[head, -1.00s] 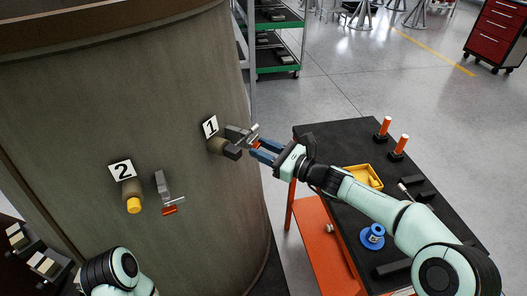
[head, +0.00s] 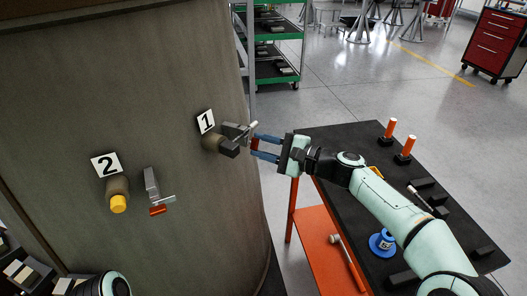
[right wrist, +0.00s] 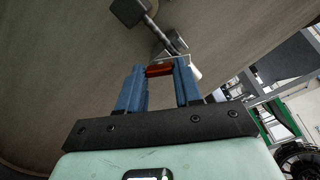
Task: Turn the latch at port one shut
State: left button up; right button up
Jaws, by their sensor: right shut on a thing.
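The latch at port one (head: 244,133) is a grey piece with a pale lever and a red grip, on the curved brown wall just right of the label "1" (head: 206,121). A brownish stub (head: 212,143) with a dark block at its end sits below that label. My right gripper (head: 255,146) has its blue fingers on either side of the red grip and is shut on it. In the right wrist view the red grip (right wrist: 160,70) lies crosswise between the fingertips. The lever's far end is partly hidden there.
Port two has a label "2" (head: 106,164), a yellow-capped stub (head: 118,203) and its own red-gripped latch (head: 154,189). A black-topped cart (head: 330,140) with orange-handled tools and a blue spool (head: 382,242) stands under my right arm. Green shelving (head: 277,80) stands behind.

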pick_arm(q)
jog(key=shift+t, duration=0.5)
jog(key=shift+w+a+f+b, duration=0.2)
jog(key=shift+w+f+b, duration=0.5)
jog(key=shift+f, duration=0.1)
jog(key=shift+w+a+f+b, duration=0.2)
jog(key=shift+w+f+b, duration=0.5)
jog(key=shift+f, duration=0.1)
pick_arm(e)
jog(key=shift+n+g+h, duration=0.3)
jog(key=shift+n, duration=3)
jog(key=o, duration=1)
jog(key=shift+r, duration=0.1)
jog(key=shift+o, duration=0.2)
pick_arm(q)
jog(key=shift+w+a+f+t+y+b, duration=0.35)
jog(key=shift+w+f+b, duration=0.2)
jog(key=shift+w+f, duration=0.25)
pick_arm(e)
jog(key=v, duration=1.3)
jog(key=shift+d, duration=0.2)
